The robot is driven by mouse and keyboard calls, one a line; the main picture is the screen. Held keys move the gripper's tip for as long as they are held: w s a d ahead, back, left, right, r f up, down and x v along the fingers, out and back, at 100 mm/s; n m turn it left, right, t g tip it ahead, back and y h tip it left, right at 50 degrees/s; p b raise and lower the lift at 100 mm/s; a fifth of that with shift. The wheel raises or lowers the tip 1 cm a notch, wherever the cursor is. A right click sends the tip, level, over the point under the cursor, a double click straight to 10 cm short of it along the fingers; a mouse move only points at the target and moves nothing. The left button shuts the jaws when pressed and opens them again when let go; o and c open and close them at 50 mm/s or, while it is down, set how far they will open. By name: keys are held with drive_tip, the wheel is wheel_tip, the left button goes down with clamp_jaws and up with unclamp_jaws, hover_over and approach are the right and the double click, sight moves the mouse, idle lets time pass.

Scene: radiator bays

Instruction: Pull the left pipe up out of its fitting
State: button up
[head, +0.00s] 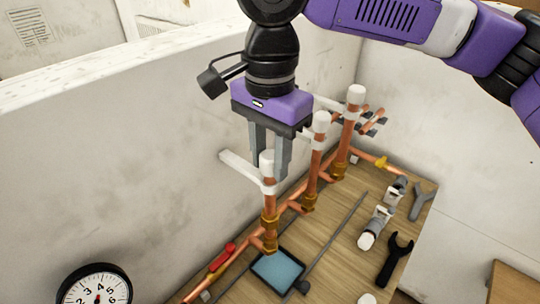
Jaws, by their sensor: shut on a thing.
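The left pipe (270,203) is an upright copper pipe with a white cap on top. Its lower end meets a brass fitting (269,227), and no gap shows between them. A white wall bracket (240,170) reaches to the pipe below the cap. My gripper (270,168) points down from above, its two grey fingers shut on the upper part of the left pipe, around the white cap. The exact finger contact is partly hidden.
Two similar capped pipes, a middle one (316,160) and a right one (345,137), stand close to the right. A blue tray (278,268), a black wrench (393,260) and a grey rod (336,231) lie on the wooden bench. A pale wall (120,150) stands behind.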

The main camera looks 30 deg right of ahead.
drive_tip(key=shift+r+p, duration=1.85)
drive_tip(key=shift+r, duration=0.2)
drive_tip(key=o, duration=1.1)
drive_tip(key=shift+f, duration=0.1)
drive_tip(key=shift+o, duration=0.2)
wheel_tip(320, 180, up, 5)
drive_tip(key=p, duration=0.5)
wheel_tip(320, 180, up, 2)
drive_tip(key=shift+p, duration=0.35)
drive_tip(key=shift+s, duration=0.1)
